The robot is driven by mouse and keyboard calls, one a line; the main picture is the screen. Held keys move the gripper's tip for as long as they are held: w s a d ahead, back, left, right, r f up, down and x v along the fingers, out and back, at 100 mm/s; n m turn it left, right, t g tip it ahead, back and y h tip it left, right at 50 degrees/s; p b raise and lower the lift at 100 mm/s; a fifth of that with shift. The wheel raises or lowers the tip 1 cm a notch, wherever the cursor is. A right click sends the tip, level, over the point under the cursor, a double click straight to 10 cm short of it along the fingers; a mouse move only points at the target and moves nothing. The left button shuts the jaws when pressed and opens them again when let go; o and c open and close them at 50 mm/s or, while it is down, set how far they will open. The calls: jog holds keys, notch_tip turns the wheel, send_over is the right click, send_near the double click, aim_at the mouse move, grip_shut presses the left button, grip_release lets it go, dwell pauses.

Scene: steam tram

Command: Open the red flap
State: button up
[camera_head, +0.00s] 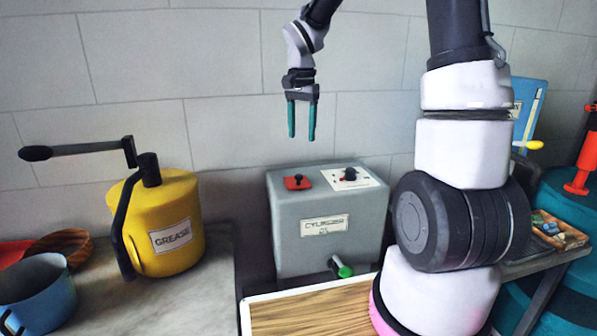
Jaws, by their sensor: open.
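A small red flap (297,182) lies on the top of a grey box (285,240), at its left side. A dark knob shows on the flap. The flap looks closed, lying flat. My gripper (301,138) hangs pointing down above the box, with its two teal fingers apart and nothing between them. It is above the red flap and not touching it.
A white plate with a black knob (349,174) sits right of the flap. A green-tipped tap (344,271) juts from the box front. A yellow grease can (165,222) with a long crank stands left, beside a blue pot (38,295). My arm covers the right side.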

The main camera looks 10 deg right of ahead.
aim_at(299, 175)
jog(key=f, duration=0.8)
jog(key=w+f, duration=0.1)
jog(key=f, duration=0.3)
jog(key=shift+w+a+f, duration=0.1)
jog(key=shift+a+f, duration=0.2)
jog(key=shift+f, duration=0.05)
grip_shut()
dwell(1.0)
